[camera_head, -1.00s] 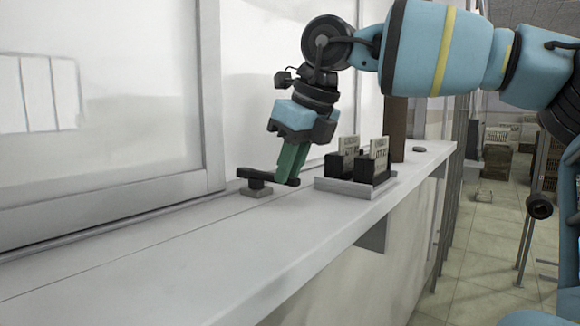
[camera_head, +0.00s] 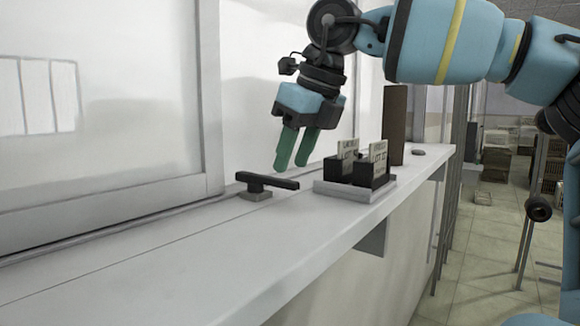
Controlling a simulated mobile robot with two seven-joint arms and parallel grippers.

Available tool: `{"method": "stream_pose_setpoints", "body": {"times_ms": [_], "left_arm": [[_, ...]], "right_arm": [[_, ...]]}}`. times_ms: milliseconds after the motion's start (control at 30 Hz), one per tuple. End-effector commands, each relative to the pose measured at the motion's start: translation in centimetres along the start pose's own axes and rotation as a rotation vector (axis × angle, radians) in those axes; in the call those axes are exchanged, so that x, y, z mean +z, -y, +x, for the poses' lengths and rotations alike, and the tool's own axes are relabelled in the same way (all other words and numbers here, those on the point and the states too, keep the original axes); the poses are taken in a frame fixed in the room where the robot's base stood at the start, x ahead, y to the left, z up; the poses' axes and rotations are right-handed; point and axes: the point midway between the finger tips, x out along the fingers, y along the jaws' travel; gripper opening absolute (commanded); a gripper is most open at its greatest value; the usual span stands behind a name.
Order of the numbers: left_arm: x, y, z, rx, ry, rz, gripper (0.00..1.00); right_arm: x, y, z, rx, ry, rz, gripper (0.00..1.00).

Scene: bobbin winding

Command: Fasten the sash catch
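The lever lies flat and points to the right along the sill. My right gripper (camera_head: 292,167), with two green fingers, hangs above and just behind the lever's right end. Its fingers are apart with a gap between them, and nothing is held. It looks clear of the lever. My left gripper is out of view.
A grey tray (camera_head: 345,191) with black holders and upright cards stands right of the lever. Behind it are a brown upright block (camera_head: 395,125) and a small dark disc (camera_head: 419,152). The sash frame (camera_head: 211,100) rises at left. The near sill is clear.

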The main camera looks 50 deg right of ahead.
Motion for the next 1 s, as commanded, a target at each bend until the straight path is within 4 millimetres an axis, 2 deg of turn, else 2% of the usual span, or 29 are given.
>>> {"method": "stream_pose_setpoints", "body": {"times_ms": [133, 333, 1000], "left_arm": [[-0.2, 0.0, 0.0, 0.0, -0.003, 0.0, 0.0], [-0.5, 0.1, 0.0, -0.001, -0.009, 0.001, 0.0], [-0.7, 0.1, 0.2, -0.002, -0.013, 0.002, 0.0]], "right_arm": [[0.1, 0.0, -2.5, 0.0, 0.004, 0.002, 0.38], [0.0, 0.0, -4.5, -0.001, 0.002, 0.001, 0.38], [0.0, 0.0, -4.8, 0.0, 0.001, 0.001, 0.38]]}}
